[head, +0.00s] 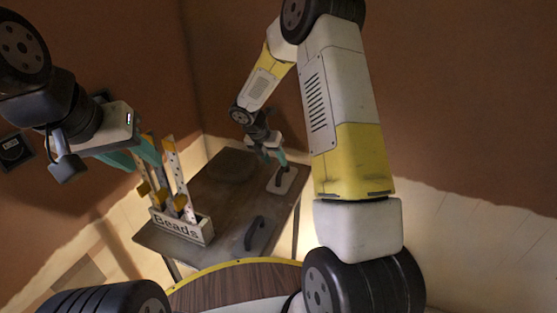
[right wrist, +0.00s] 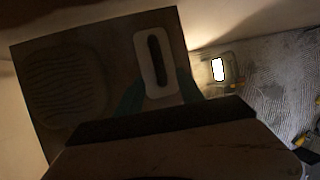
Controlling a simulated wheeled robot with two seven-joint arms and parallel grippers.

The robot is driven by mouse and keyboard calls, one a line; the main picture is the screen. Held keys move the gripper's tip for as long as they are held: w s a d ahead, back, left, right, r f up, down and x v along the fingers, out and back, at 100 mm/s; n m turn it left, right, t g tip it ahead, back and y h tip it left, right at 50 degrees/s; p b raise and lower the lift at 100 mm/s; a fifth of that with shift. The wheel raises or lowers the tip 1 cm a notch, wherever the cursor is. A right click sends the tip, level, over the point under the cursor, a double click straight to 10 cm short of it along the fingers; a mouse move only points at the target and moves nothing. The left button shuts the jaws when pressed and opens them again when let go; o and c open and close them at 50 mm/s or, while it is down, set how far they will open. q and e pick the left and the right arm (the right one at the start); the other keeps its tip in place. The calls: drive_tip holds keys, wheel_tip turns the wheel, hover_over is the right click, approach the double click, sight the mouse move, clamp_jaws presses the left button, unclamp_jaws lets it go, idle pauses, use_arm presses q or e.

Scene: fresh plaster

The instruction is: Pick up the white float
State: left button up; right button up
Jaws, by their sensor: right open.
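The white float (head: 290,181) is a pale flat plate with a dark handle, lying near the right edge of the dark table. In the right wrist view the white float (right wrist: 146,66) shows as a rounded white rectangle around a black handle. My right gripper (head: 271,157) is above the float's far end in the head view. Its teal fingers (right wrist: 160,97) are open and spread on either side of the float's near end in the wrist view, with nothing held. My left gripper (head: 138,158) is in the air at the left, its teal fingers apart.
A box labelled Beads (head: 182,226), with several upright strips, stands at the table's left, near my left gripper. A dark handled tool (head: 255,234) lies at the table's front. A ridged dark patch (right wrist: 66,85) lies left of the float. The table (head: 215,190) is clear mid-top.

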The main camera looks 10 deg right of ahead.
sight(281, 169)
drive_tip(key=x, duration=0.3)
drive_tip(key=shift+w+a, duration=0.1)
drive_tip(key=x, duration=0.5)
drive_tip(key=shift+w+d+f, duration=0.15)
drive_tip(key=shift+w+d, duration=0.1)
drive_tip(key=shift+d, duration=0.1)
clamp_jaws()
